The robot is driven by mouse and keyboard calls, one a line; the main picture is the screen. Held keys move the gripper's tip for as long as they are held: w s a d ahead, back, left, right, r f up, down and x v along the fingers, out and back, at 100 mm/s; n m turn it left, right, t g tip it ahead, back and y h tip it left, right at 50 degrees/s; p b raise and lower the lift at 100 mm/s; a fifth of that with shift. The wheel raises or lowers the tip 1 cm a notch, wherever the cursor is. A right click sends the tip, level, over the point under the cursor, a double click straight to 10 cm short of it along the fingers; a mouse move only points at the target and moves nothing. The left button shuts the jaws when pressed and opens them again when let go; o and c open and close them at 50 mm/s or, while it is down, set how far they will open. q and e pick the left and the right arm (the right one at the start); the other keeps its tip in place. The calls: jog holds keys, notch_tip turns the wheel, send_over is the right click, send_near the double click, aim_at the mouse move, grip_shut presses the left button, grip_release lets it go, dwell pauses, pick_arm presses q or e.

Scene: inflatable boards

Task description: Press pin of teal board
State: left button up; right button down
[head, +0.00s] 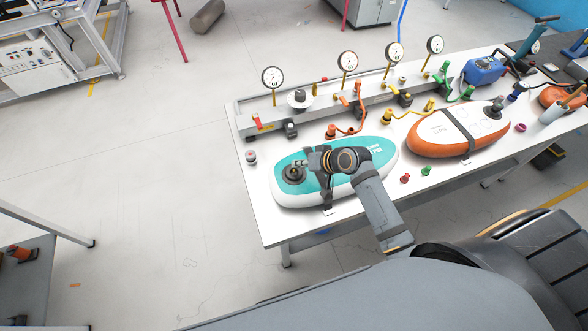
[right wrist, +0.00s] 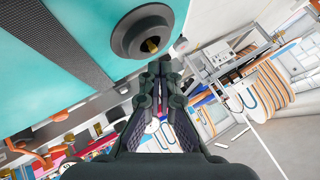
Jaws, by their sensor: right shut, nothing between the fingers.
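The teal board (head: 352,150) is teal and white and lies on the white table (head: 268,222). A dark strap crosses it. Its round grey valve (head: 292,175) is at the board's left end. In the right wrist view the valve (right wrist: 126,40) shows a brass-coloured pin (right wrist: 151,45) in its centre recess. My right gripper (head: 312,163) is over the board, close beside the valve on its right. In the right wrist view the shut, empty fingers (right wrist: 160,68) are just below and right of the valve, seemingly apart from it. My left gripper is not in view.
An orange and white board (head: 455,130) lies to the right on the table. A rail with several gauges (head: 348,61) and coloured hoses runs along the back. Small red (head: 405,178) and green (head: 426,171) caps stand near the front edge. A blue pump (head: 483,70) is at the far right.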

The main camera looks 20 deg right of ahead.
jog(key=shift+f, duration=0.1)
jog(key=shift+f, duration=0.35)
jog(key=shift+f+b, duration=0.4)
jog(key=shift+f, duration=0.2)
dwell(0.6)
jog(key=shift+r+p, duration=1.05)
jog(key=shift+p, duration=0.1)
jog(key=shift+r, duration=0.1)
notch_tip(320, 180, up, 4)
jog(key=p, duration=0.5)
jog(key=shift+r, duration=0.9)
